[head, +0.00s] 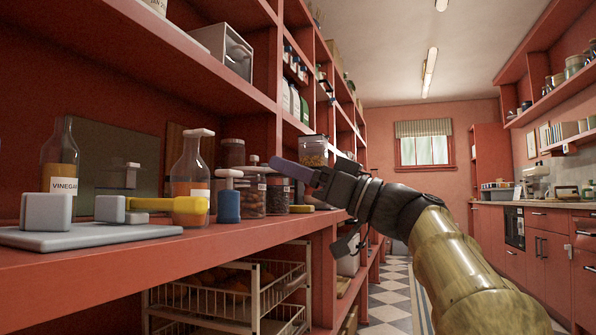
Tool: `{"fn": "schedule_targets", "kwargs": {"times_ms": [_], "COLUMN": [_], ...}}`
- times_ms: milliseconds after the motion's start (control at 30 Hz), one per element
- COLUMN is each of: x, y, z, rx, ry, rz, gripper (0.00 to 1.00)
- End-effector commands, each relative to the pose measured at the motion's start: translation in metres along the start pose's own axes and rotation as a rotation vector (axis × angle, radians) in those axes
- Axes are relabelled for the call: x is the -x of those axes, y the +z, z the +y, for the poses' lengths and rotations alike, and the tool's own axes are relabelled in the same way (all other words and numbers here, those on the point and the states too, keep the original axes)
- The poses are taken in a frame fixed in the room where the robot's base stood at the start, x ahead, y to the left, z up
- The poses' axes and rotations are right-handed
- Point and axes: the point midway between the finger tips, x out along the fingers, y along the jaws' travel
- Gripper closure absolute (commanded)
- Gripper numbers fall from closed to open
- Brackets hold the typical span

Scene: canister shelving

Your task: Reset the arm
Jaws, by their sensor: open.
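My arm reaches in from the lower right of the head view. My gripper (283,168) points left toward the counter-height shelf (200,245), in front of the jars. Its finger looks dark and seen side-on, and nothing shows held in it. Several dark-filled glass jars (279,195) stand just behind the fingertip.
On the shelf at left are a vinegar bottle (60,160), a second bottle (190,165), a grey board (90,236), a yellow-handled tool (170,205) and a blue-bodied item (229,203). Wire baskets (230,295) sit below. The checkered aisle floor (392,290) looks clear.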

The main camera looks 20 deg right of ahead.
Motion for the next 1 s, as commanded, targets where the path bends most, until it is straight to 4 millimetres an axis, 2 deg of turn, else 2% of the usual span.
{"fn": "schedule_targets", "kwargs": {"times_ms": [533,667,767,833,1000], "x": [0.004,0.003,0.001,0.002,0.014], "y": [0.000,0.012,0.043,0.076,0.178], "z": [0.000,0.006,0.019,0.031,0.053], "rx": [-0.001,-0.036,-0.115,-0.196,-0.409], "ry": [0.000,0.019,0.067,0.120,0.280], "rz": [0.000,-0.026,-0.091,-0.161,-0.376], "gripper": [0.45,0.45,0.45,0.45,0.45]}}
